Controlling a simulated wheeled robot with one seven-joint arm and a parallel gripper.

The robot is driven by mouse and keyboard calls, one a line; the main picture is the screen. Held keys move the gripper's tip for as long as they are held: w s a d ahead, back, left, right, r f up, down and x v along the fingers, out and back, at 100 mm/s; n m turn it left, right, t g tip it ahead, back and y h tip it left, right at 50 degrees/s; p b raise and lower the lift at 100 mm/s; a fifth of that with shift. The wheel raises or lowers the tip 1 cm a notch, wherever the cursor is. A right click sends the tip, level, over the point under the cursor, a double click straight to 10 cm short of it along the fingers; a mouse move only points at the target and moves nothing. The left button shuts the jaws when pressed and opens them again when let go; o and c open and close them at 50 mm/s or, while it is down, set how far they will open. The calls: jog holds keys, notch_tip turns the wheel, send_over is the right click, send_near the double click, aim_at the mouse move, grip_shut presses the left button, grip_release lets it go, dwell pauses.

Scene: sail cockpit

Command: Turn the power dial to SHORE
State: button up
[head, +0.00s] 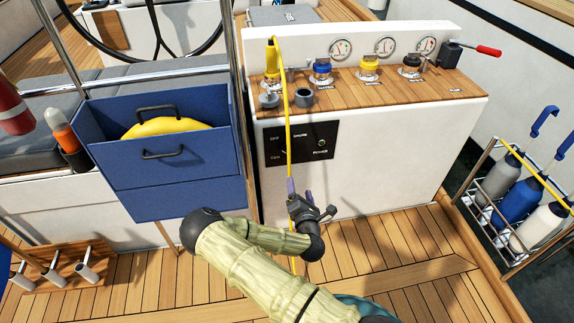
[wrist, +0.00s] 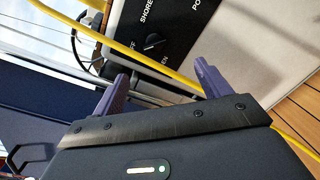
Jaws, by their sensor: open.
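The power dial (wrist: 153,41) is a small dark knob on a black panel. The wrist view shows it with SHORE, OFF and part of GEN lettered around it; I cannot tell surely which label it points to. In the head view the black panel (head: 318,150) is on the front of the white console, and a yellow cord crosses in front of it, partly hiding the dial area. My gripper (head: 300,190) is just below the panel. In the wrist view its purple fingers (wrist: 161,72) are apart, empty, with the dial beyond the gap and not touched.
The yellow cord (head: 287,110) hangs from a yellow plug on the console top and runs close to my gripper. A blue box (head: 160,180) stands close left of the panel. A bottle rack (head: 480,205) stands right. Open deck lies before the console.

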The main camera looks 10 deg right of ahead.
aim_at(287, 154)
jog(key=shift+a+f+n+y, duration=0.3)
jog(key=shift+a+n+y, duration=0.3)
jog(key=shift+n, duration=0.4)
jog(key=w+b, duration=0.2)
jog(key=w, duration=1.5)
jog(key=shift+w+b, duration=0.2)
jog(key=shift+b, duration=0.1)
jog(key=c, duration=1)
